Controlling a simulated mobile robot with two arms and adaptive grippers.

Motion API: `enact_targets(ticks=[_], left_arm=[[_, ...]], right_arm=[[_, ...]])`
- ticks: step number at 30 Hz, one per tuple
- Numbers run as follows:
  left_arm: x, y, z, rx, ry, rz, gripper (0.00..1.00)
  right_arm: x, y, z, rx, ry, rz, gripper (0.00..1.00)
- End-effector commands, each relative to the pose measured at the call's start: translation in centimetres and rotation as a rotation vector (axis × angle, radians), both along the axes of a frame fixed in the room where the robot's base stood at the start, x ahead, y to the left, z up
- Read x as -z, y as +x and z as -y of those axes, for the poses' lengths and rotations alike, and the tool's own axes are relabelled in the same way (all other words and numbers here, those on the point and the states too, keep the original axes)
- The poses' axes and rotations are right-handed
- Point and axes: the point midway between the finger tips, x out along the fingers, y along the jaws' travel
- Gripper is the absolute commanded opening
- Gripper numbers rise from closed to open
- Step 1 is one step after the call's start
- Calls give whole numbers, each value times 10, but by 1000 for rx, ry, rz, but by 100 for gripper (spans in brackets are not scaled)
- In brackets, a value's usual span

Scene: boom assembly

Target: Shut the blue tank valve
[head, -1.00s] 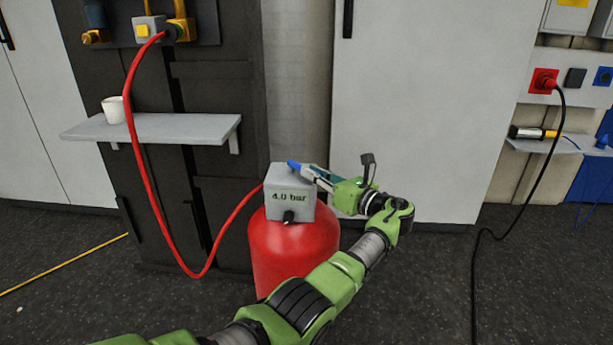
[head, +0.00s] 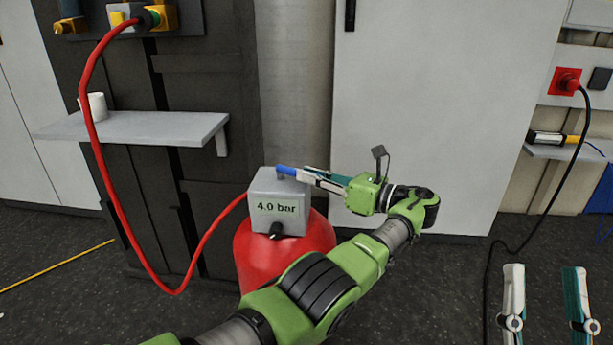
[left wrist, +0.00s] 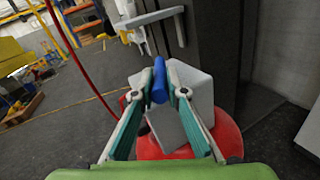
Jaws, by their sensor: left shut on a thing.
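The red tank (head: 270,248) stands on the floor with a grey box marked "4.0 bar" (head: 262,205) on top. The blue valve handle (head: 286,170) is at the top of this box. My left gripper (head: 303,174) is shut on the blue handle from its right side. In the left wrist view the blue handle (left wrist: 160,82) lies between the two fingertips, with the grey box (left wrist: 190,90) and the red tank (left wrist: 225,135) behind. The fingers partly hide the handle. My right gripper (head: 543,300) is at the lower right, fingers apart and empty.
A red hose (head: 103,170) loops from the wall fitting to the grey box. A grey shelf (head: 135,127) holds a white cup (head: 97,105). A black cable (head: 535,215) hangs at the right.

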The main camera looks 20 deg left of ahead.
Motion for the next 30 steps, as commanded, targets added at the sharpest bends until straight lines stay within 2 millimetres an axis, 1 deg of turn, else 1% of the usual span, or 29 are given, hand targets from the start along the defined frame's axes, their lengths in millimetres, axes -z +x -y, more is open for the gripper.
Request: enact_targets(ticks=[4,14,15,17,26,30], left_arm=[[0,0,2,0,-1,0,0],[0,0,2,-1,-1,-1,0],[0,-1,2,-1,-1,-1,16],[0,-1,2,-1,-1,-1,30],[0,-1,2,-3,0,-1,30],[-6,-1,2,-3,-1,1,30]], right_arm=[[-4,-4,1,-2,8,26,40],[-5,-5,1,-2,9,29,40],[-4,-4,1,-1,8,29,40],[-4,-4,1,-1,8,29,40],[-4,-4,1,-2,9,28,40],[-4,-4,0,-2,8,27,40]])
